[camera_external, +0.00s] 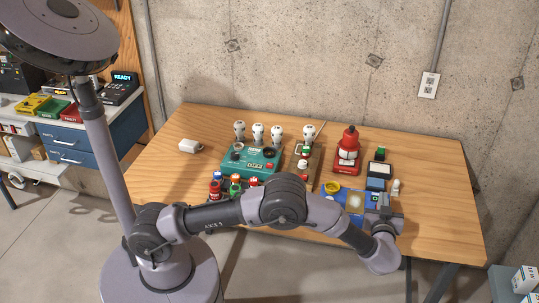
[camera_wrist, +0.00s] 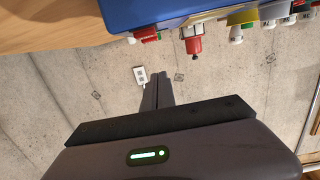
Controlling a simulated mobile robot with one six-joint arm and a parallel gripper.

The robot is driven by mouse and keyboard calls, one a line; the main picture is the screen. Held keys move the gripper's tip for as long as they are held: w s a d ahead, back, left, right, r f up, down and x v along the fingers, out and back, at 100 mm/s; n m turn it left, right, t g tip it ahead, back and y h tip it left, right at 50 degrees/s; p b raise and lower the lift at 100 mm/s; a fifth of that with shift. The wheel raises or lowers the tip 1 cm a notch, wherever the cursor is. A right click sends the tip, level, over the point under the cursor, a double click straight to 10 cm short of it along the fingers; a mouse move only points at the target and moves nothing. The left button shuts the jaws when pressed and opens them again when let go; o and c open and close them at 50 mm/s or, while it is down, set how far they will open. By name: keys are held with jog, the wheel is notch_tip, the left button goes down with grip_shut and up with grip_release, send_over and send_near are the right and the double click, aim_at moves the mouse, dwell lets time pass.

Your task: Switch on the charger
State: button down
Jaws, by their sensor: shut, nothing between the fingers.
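A teal box (camera_external: 236,160) with dials and a display reading OFF stands on the wooden table, left of centre. I cannot tell for certain which device is the charger. Several small coloured battery-like cylinders (camera_external: 235,183) stand in front of the teal box. My gripper (camera_wrist: 157,80) is shut and empty in the wrist view, its fingers together and pointing towards the wall. In the external view, my wrist is at the table's front right, beside a blue tray (camera_external: 332,192). A blue body (camera_wrist: 165,10) crosses the top of the wrist view, apart from the fingertips.
White bulbs (camera_external: 258,131) stand behind the teal box. A red lantern-like device (camera_external: 347,150) stands right of centre, with a small dark box (camera_external: 376,183) nearby. The table (camera_external: 440,175) is clear at far right.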

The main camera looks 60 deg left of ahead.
jog(key=f, duration=0.1)
jog(key=f+b, duration=0.1)
jog(key=f, duration=0.2)
jog(key=shift+w+a+b, duration=0.35)
jog(key=shift+b, duration=0.05)
jog(key=shift+a+r+p, duration=0.1)
jog(key=shift+r+p, duration=0.1)
jog(key=shift+p, duration=0.45)
jog(key=shift+f, duration=0.3)
jog(key=r+p, duration=0.4)
jog(key=shift+w+a+r, duration=0.2)
jog(key=shift+w+r, duration=0.05)
jog(key=shift+r, duration=0.15)
jog(key=r+p+v, duration=0.1)
jog(key=p+v, duration=0.2)
jog(key=v, duration=0.6)
jog(key=shift+r, duration=0.45)
jog(key=shift+s+d, duration=0.15)
